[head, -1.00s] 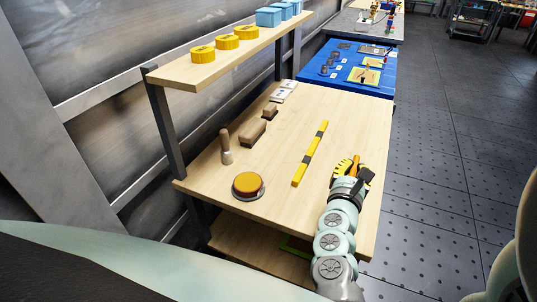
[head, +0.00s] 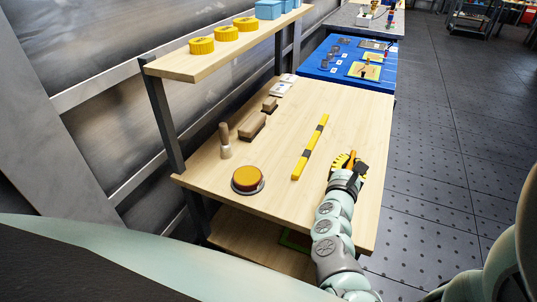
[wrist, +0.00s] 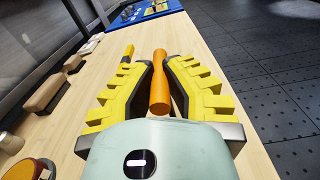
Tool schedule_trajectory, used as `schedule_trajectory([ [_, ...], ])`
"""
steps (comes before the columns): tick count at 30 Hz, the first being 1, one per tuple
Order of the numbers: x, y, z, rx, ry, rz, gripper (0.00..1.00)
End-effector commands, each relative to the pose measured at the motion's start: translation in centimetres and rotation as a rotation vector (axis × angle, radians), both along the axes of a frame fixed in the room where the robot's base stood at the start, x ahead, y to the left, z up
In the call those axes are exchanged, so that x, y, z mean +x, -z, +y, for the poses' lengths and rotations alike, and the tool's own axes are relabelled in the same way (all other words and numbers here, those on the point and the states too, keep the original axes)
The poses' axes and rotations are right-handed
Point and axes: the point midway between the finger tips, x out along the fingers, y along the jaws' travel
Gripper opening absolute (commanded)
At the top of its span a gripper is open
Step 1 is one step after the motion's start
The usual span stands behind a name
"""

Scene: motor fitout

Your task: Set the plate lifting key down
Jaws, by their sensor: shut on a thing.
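The plate lifting key shows as an orange rod-like handle (wrist: 160,84) between the yellow toothed fingers of my gripper (wrist: 160,72) in the wrist view. My gripper is shut on it. In the head view my gripper (head: 344,160) is low over the right part of the wooden table (head: 300,220), with a bit of the orange key (head: 351,157) showing between the fingers. The key's lower end is hidden, and I cannot tell whether it touches the table.
A yellow and black bar (head: 311,146) lies left of my gripper. A shelf (head: 215,60) with yellow and blue items overhangs the back left. The table's right edge is close.

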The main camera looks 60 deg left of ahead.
Motion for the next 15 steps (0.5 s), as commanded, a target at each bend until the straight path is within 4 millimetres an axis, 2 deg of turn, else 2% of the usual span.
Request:
schedule_trajectory([
  [3, -0.17, 0.41, 0.17, -0.001, -0.005, -0.001, 0.0],
  [4, -0.17, 0.41, 0.15, 0.0, -0.005, 0.0, 0.11],
  [11, -0.14, 0.31, 0.12, 0.0, -0.004, 0.001, 0.35],
  [15, -0.12, 0.33, 0.08, 0.0, -0.003, 0.001, 0.36],
])
